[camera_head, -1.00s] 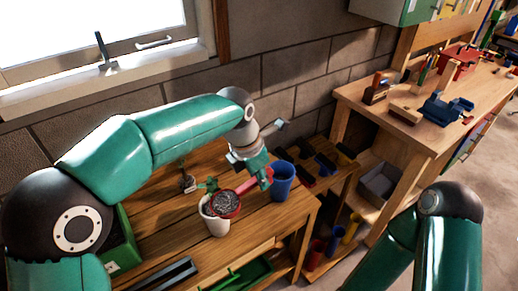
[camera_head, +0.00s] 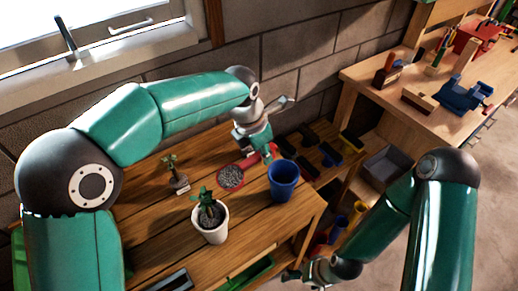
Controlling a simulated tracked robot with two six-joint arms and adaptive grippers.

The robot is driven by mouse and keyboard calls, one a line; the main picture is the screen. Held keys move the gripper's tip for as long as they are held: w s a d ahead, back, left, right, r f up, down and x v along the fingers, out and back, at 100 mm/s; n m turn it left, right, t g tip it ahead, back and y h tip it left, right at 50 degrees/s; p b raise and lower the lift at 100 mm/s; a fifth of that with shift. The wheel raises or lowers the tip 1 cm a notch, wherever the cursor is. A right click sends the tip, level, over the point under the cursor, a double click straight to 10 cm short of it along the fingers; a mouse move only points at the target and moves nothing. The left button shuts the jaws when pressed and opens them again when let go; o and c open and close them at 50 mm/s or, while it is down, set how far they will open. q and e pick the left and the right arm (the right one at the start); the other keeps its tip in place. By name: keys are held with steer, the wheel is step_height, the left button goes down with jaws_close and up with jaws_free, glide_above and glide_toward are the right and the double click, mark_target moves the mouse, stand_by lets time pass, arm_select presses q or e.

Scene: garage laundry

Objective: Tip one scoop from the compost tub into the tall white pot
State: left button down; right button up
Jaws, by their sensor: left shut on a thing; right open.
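My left gripper (camera_head: 258,146) is shut on the red handle of a scoop. The scoop (camera_head: 230,176) shows speckled grey material in its bowl and is over the wooden bench, behind the white pot and left of the blue pot. I cannot tell its height above the bench. The white pot (camera_head: 211,231) stands upright with a small green plant (camera_head: 208,207) in it. My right gripper (camera_head: 312,272) is open and empty, low in front of the bench's right front edge. A green container (camera_head: 18,248) at the far left is mostly hidden by my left arm; I cannot tell whether it is the compost tub.
A blue pot (camera_head: 283,181) stands near the bench's right end. A small plant (camera_head: 178,177) with a label stands at the back left. The wooden bench (camera_head: 150,225) has free room left of the white pot. A workbench with tools (camera_head: 465,92) stands at the right.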

mark_target(242, 165)
arm_select(q)
steer(key=shift+s+a+f, duration=0.1)
steer(key=shift+a+f, duration=0.05)
steer(key=shift+f, duration=0.25)
steer(key=shift+w+a+f, duration=0.15)
steer(key=shift+w+f, duration=0.1)
steer(key=shift+f, duration=0.4)
steer(key=a+t+h+b, duration=0.1)
steer(key=h+b, duration=0.1)
steer(key=b, duration=0.4)
steer(key=s+a+t+h+b, duration=0.1)
steer(key=b, duration=0.5)
steer(key=s+a+t+h+b, duration=0.1)
steer(key=h+b, duration=0.1)
steer(key=b, duration=0.4)
steer(key=shift+s+a+t+h, duration=0.1)
steer(key=shift+s+t+h, duration=0.1)
steer(key=shift+t+h, duration=0.15)
steer(key=s+a+r+t+h+b, duration=0.1)
steer(key=b, duration=0.5)
steer(key=s+a+r+t+h+b, duration=0.1)
steer(key=a+h+b, duration=0.1)
steer(key=b, duration=0.4)
steer(key=shift+s+a+r+t+h, duration=0.2)
steer(key=shift+a+t+h, duration=0.05)
steer(key=shift+a, duration=0.05)
steer(key=shift+s+a+r+h+b, duration=0.25)
steer(key=shift+a+r+h+b, duration=0.1)
steer(key=shift+b, duration=0.85)
